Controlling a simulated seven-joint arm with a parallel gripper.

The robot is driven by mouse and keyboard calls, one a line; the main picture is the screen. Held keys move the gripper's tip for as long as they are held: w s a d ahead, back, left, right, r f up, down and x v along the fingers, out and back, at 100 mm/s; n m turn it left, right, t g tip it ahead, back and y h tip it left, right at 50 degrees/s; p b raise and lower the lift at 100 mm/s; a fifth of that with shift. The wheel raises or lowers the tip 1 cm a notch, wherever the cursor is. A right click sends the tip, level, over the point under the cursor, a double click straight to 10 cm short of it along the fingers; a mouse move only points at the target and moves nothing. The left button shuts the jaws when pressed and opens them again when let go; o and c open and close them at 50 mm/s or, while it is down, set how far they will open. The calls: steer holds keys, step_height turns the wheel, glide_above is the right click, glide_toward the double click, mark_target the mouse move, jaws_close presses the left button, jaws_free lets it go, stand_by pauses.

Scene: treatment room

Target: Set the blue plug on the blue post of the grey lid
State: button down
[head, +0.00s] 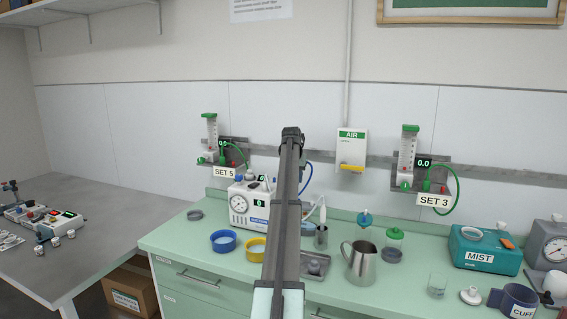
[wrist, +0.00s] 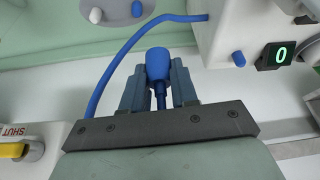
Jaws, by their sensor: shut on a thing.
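My gripper (wrist: 158,72) is shut on the blue plug (wrist: 159,60), which shows between its two fingers in the wrist view. A thin blue stem runs down from the plug between the fingers. The grey lid (wrist: 116,12) is at the top of the wrist view, partly cut off by the frame edge. It bears a blue post (wrist: 95,15) and a white post beside it. The plug appears apart from the blue post, to its right and lower in the picture.
A blue hose (wrist: 112,64) arcs past my gripper to a white machine (wrist: 240,20) with a blue knob. That machine (head: 238,207) stands left of my arm in the head view. A steel jug (head: 361,262) and a green-lidded jar (head: 394,235) stand to the right.

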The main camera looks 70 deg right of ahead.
steer(key=s+a+m, duration=0.1)
steer(key=s+m+g, duration=0.1)
steer(key=m, duration=0.1)
steer(key=shift+a+f, duration=0.35)
steer(key=shift+f, duration=0.05)
steer(key=shift+s+m+g, duration=0.1)
steer(key=shift+m+g, duration=0.2)
steer(key=shift+m, duration=0.2)
steer(key=shift+f, duration=0.2)
steer(key=shift+f, duration=1.7)
steer(key=shift+f, duration=1.55)
stand_by(0.7)
steer(key=c, duration=0.8)
jaws_free()
steer(key=shift+r, duration=0.15)
